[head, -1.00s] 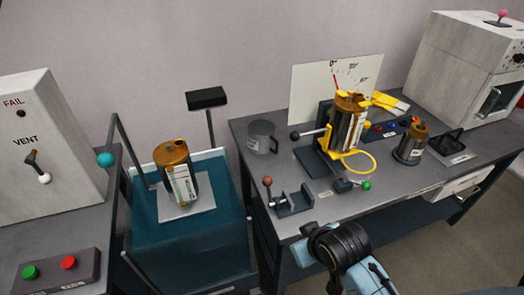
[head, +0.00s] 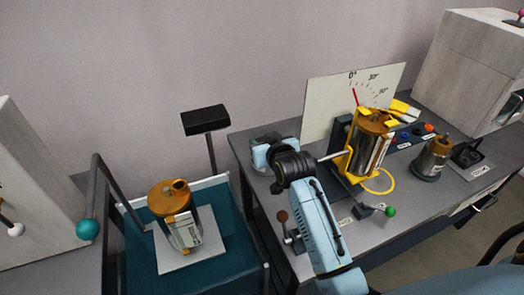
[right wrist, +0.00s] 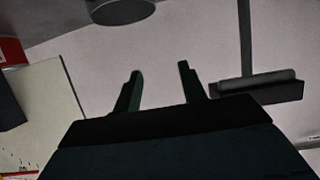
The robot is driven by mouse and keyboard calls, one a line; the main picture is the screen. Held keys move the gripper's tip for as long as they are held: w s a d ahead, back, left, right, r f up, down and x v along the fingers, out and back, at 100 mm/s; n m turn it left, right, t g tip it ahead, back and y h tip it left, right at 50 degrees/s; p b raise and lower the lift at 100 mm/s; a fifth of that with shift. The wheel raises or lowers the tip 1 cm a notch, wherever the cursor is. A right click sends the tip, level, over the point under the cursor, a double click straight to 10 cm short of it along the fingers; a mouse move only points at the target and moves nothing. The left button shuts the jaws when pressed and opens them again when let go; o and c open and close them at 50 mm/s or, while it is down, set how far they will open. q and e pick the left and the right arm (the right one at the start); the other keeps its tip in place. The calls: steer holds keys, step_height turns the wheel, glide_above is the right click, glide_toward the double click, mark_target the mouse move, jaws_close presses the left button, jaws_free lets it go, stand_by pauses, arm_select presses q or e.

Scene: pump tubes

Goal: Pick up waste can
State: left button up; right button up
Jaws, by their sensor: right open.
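The waste can looks to be the grey cylindrical can (head: 265,138) at the back left of the right-hand table, mostly hidden behind my right gripper in the head view. My right gripper (head: 265,158) is in front of the can; the head view does not show whether they touch. In the right wrist view a dark grey round shape (right wrist: 122,10), likely the can, is cut off by the top edge. The two fingers (right wrist: 158,85) there are apart with nothing between them. My left gripper is not in view.
A yellow-clamped copper canister (head: 372,140) stands right of my arm, before a white dial board (head: 330,105). A smaller canister (head: 432,158) is further right. Another canister (head: 176,215) sits on a plate on the teal stand, below a black box on a post (head: 206,120).

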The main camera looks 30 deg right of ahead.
step_height(320, 180, down, 7)
steer(key=b, duration=0.4)
glide_above(266, 171)
steer(key=w+a, duration=0.1)
steer(key=a, duration=0.1)
steer(key=f, duration=0.3)
steer(key=shift+w, duration=0.2)
steer(key=shift+w+f, duration=0.25)
steer(key=shift+w, duration=0.25)
jaws_close()
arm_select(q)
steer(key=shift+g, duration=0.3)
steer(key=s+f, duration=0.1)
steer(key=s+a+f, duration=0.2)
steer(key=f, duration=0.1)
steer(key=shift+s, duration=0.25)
